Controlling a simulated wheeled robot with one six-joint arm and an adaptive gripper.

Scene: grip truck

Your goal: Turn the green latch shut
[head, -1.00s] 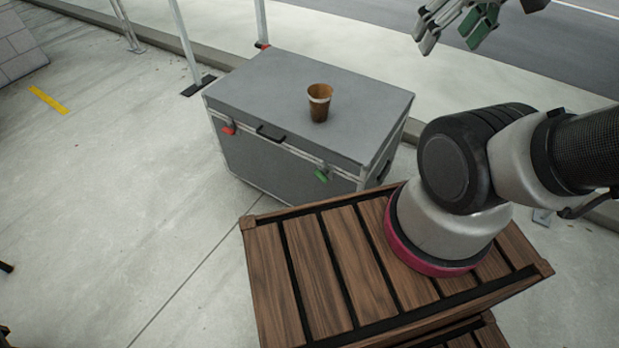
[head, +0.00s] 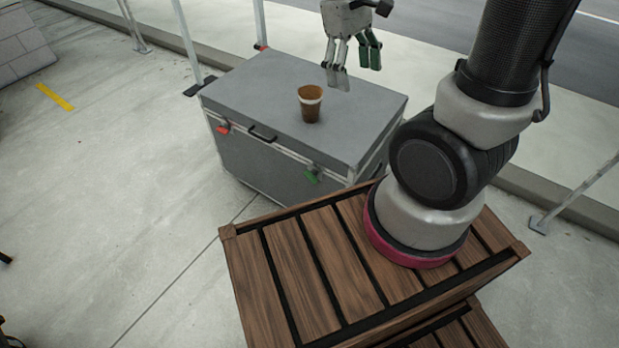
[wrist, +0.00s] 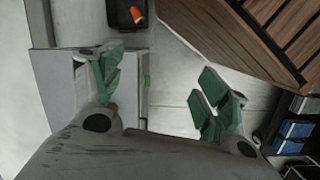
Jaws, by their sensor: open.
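The green latch (head: 312,175) is on the front face of the grey case (head: 245,165), toward its right end, just below the lid edge. It sits tilted, and it is too small to tell whether it is turned shut. A small green patch at the case edge in the wrist view (wrist: 147,81) looks like the same latch. My gripper (head: 355,72) is open and empty, fingers pointing down, above the back right of the case lid and apart from the latch. In the wrist view its green-padded fingers (wrist: 160,92) are spread wide.
A brown cup (head: 310,106) stands upright on the case lid, left of my gripper. A red latch (head: 223,129) and a black handle (head: 262,133) are on the case front. A wooden slatted platform (head: 290,265) stands close in front.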

